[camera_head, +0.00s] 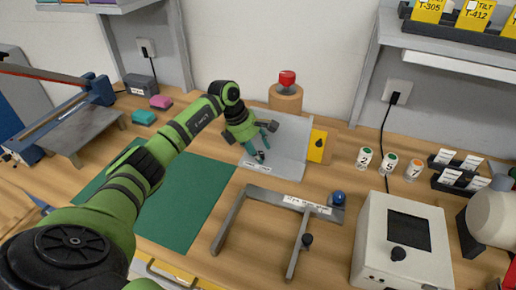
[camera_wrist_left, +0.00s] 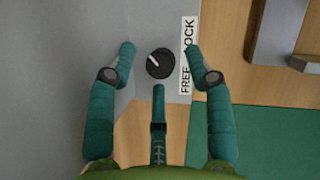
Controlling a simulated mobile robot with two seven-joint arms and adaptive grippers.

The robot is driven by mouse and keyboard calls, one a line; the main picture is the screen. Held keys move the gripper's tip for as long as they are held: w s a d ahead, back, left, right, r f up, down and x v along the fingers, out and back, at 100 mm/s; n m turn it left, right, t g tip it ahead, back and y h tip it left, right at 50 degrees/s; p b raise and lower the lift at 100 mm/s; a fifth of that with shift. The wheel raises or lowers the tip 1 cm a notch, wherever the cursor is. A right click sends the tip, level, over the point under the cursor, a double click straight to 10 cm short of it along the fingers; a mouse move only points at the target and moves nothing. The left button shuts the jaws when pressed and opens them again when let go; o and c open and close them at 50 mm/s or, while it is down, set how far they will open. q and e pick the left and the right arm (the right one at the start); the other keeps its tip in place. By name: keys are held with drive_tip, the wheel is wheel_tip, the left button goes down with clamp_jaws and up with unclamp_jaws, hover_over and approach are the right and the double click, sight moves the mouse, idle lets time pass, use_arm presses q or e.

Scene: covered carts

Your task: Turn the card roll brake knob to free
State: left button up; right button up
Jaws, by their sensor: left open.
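The brake knob (camera_wrist_left: 160,63) is round and black with a short white pointer mark at its upper left in the left wrist view. It sits on a grey plate (camera_head: 290,150). A white label (camera_wrist_left: 188,60) beside it reads FREE at the lower end and LOCK at the upper end. My left gripper (camera_head: 262,143) is over the plate, open, its teal fingers spread on either side of the knob with gaps visible. A third finger is below the knob in that view. In the head view the gripper hides the knob. My right gripper is out of view.
A wooden cylinder with a red knob (camera_head: 287,78) stands behind the plate, and a yellow panel (camera_head: 318,145) to its right. A metal frame (camera_head: 265,195) with a blue ball (camera_head: 338,197) lies in front. A green mat (camera_head: 185,205) is left, a white box (camera_head: 405,245) right.

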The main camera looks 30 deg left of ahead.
use_arm(q)
drive_tip(key=shift+w+d+f, duration=0.1)
drive_tip(key=shift+f, duration=0.3)
clamp_jaws()
drive_tip(key=n, duration=0.3)
drive_tip(key=n+t+y, duration=0.1)
drive_tip(key=shift+d+n, duration=0.25)
drive_tip(key=shift+n, duration=0.05)
drive_tip(key=shift+s+d+n+t+y, duration=0.15)
drive_tip(key=shift+n+y, duration=0.25)
drive_tip(key=shift+n, duration=0.5)
drive_tip(key=shift+s+a+n+t+y, duration=0.1)
drive_tip(key=shift+n+t+y, duration=0.25)
drive_tip(key=shift+n, duration=0.55)
drive_tip(key=shift+d, duration=0.1)
drive_tip(key=shift+w, duration=0.1)
